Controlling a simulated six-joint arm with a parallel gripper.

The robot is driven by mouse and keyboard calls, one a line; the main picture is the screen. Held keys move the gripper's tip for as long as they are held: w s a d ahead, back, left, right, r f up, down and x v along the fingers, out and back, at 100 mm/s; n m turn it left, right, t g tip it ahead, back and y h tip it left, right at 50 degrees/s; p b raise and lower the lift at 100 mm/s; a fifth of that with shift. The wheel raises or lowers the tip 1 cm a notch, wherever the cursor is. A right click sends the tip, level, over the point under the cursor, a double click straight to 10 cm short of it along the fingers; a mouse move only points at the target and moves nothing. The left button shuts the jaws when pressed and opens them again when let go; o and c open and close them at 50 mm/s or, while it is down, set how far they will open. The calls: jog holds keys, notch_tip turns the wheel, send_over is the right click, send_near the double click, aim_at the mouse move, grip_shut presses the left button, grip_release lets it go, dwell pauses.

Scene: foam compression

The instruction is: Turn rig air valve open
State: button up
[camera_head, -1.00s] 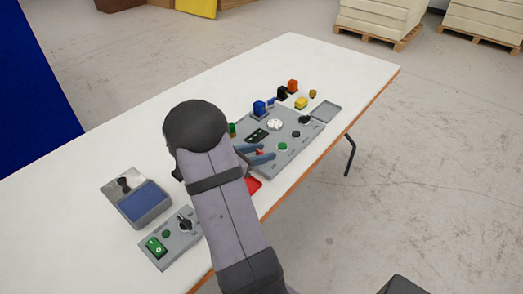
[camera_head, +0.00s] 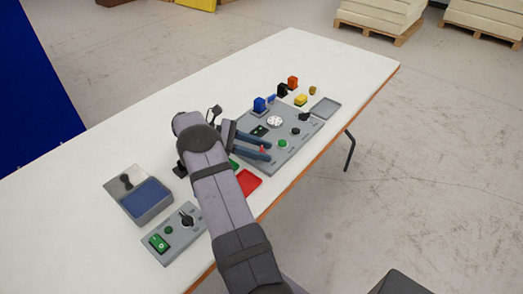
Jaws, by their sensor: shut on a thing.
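My gripper (camera_head: 268,150) is over the near left part of the grey control panel (camera_head: 286,157), its two blue-grey fingers pointing right. A small red piece (camera_head: 262,149) shows between the fingers, and they are shut on it. It looks like a handle on the panel; its base and exact turn angle are hidden or too small to tell. The panel also has a round white gauge (camera_head: 274,121), a green button (camera_head: 282,143) and a black knob (camera_head: 304,117). Labels are too small to read, so I cannot confirm which part is the air valve.
A red tray (camera_head: 248,183) lies beside the panel's near edge, and a grey tray (camera_head: 325,108) at its far right. Blue, black, orange and yellow blocks stand behind. A switch box (camera_head: 173,232) and a blue-screened device (camera_head: 145,200) are at left. The far white table (camera_head: 335,65) is clear.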

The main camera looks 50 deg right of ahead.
aim_at(261, 150)
jog(key=shift+m+g+y+b, duration=0.3)
jog(key=shift+m+g+y, duration=0.2)
jog(key=shift+m+y, duration=0.25)
jog(key=o, duration=1)
jog(key=shift+o, duration=0.2)
jog(key=shift+r, duration=0.15)
notch_tip(261, 150, up, 10)
jog(key=shift+f, duration=0.1)
